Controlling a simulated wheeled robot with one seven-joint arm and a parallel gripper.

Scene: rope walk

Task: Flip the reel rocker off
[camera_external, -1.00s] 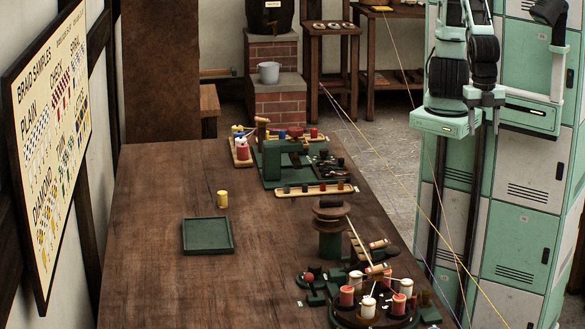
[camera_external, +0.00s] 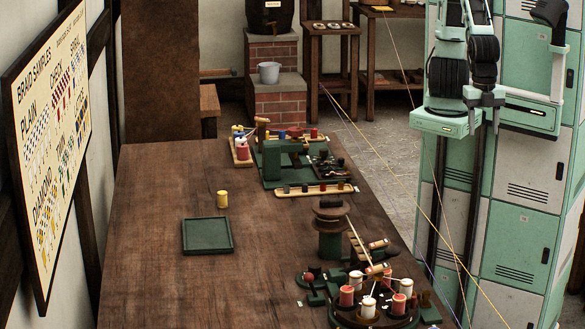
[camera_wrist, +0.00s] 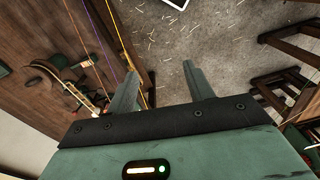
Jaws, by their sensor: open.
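My gripper (camera_wrist: 160,88) is open and empty, its two fingers apart over the floor in the wrist view. In the external view my gripper (camera_external: 496,112) is at the upper right, beyond the table's right edge and apart from everything on it. A green machine (camera_external: 272,160) with coloured bobbins stands at the table's far end. A dark reel on a green stand (camera_external: 330,240) is nearer, by the right edge. A round carousel (camera_external: 372,318) with red and white bobbins is at the front right. I cannot make out the reel rocker or its position.
A green tray (camera_external: 207,249) and a yellow bobbin (camera_external: 222,199) are on the wooden table (camera_external: 160,220), whose left half is mostly clear. Thin strands (camera_external: 392,180) cross the space between the table and my arm. Dark stools (camera_wrist: 288,92) stand on the floor.

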